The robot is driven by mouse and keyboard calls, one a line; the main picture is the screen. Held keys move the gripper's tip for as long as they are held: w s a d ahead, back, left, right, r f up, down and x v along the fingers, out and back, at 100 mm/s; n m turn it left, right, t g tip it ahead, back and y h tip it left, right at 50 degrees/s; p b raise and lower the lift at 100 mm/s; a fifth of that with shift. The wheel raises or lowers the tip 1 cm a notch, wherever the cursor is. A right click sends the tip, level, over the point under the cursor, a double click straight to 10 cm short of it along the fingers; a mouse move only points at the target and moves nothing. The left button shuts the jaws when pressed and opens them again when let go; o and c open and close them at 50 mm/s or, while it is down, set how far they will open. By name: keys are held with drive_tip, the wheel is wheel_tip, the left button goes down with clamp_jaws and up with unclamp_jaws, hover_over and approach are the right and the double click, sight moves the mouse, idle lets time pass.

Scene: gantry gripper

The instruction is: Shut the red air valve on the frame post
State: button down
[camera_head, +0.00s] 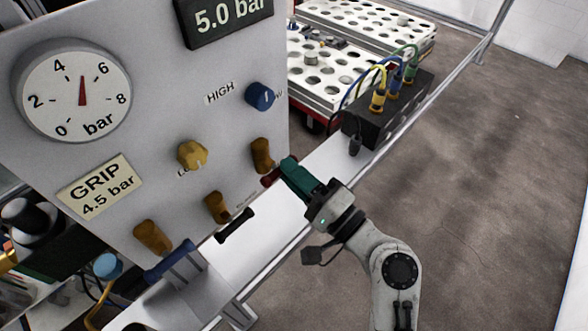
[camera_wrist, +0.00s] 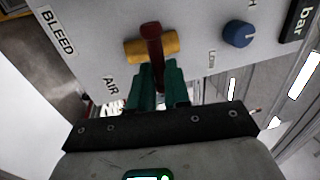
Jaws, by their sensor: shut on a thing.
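The red air valve handle (camera_wrist: 153,50) lies across its brass body (camera_wrist: 138,51), roughly at right angles to it in the wrist view. In the head view the red handle (camera_head: 269,179) shows as a small patch below the brass body (camera_head: 262,154). My gripper (camera_head: 286,168), with teal fingers, reaches the panel's lower right edge. In the wrist view my gripper (camera_wrist: 157,82) is shut on the lower end of the red handle, and the fingers hide that end.
A black-handled lever (camera_head: 235,226) and a blue-handled lever (camera_head: 169,263) sit left of my gripper, below other brass valve bodies. A blue knob (camera_head: 260,96) and a yellow knob (camera_head: 192,154) are above. A black box with coloured cables (camera_head: 392,110) stands right on the rail.

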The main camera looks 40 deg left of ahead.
drive_tip(key=shift+w+d+r, duration=0.1)
drive_tip(key=shift+w, duration=0.15)
drive_tip(key=c, duration=1.2)
unclamp_jaws()
drive_tip(key=shift+c, duration=0.2)
drive_tip(key=shift+o, duration=0.7)
drive_tip(key=shift+s, duration=0.1)
drive_tip(key=b+v, duration=0.3)
drive_tip(key=v, duration=0.7)
drive_tip(key=shift+d, duration=0.35)
drive_tip(key=shift+s, duration=0.1)
